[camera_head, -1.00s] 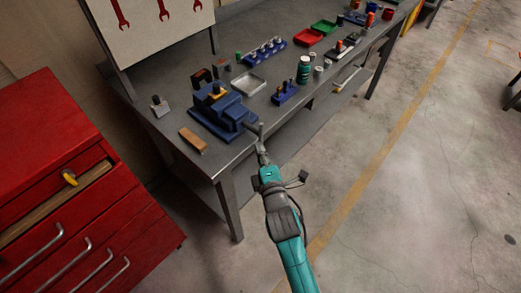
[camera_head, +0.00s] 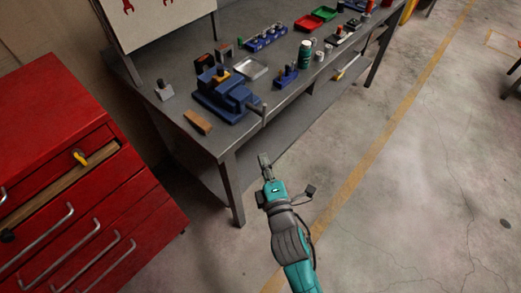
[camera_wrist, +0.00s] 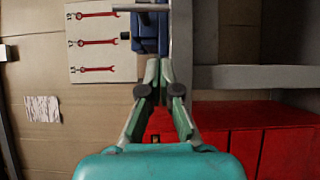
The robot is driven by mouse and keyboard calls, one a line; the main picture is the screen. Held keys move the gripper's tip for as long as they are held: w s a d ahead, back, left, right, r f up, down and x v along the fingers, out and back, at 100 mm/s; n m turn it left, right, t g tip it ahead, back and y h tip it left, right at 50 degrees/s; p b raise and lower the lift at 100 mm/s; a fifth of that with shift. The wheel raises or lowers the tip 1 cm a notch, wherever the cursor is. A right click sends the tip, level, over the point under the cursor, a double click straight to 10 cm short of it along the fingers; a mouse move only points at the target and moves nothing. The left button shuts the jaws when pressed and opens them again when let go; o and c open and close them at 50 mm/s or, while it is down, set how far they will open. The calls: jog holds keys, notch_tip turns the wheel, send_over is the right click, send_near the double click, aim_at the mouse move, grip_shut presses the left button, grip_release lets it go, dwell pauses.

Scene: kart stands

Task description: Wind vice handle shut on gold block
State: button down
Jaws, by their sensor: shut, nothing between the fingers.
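The blue vice (camera_head: 208,103) stands at the near left end of the workbench, and part of it shows in the wrist view (camera_wrist: 149,46). A small gold block (camera_head: 221,76) shows at its jaws; whether the jaws touch it is too small to tell. The vice handle (camera_head: 264,114), a thin grey bar, sticks out past the bench's front edge. It crosses the top of the wrist view (camera_wrist: 140,8). My gripper (camera_head: 264,158) is shut and empty, in front of the bench and below the handle, apart from it. Its fingers (camera_wrist: 159,66) lie close together.
The workbench (camera_head: 285,108) also carries a wooden block (camera_head: 198,122), a metal tray (camera_head: 250,69), a teal can (camera_head: 305,54) and a blue holder (camera_head: 285,77). A red drawer cabinet (camera_head: 60,130) with an open drawer stands left.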

jog(key=shift+v, duration=0.85)
jog(key=c, duration=1.5)
grip_release()
jog(key=shift+s, duration=0.15)
jog(key=o, duration=0.3)
jog(key=shift+m, duration=0.3)
jog(key=m+h, duration=0.7)
jog(key=m, duration=1.5)
send_near(264, 110)
jog(key=shift+t, duration=0.4)
jog(key=w, duration=0.7)
jog(key=w+d, duration=0.1)
jog(key=w, duration=0.2)
jog(key=shift+w+f, duration=0.3)
grip_shut()
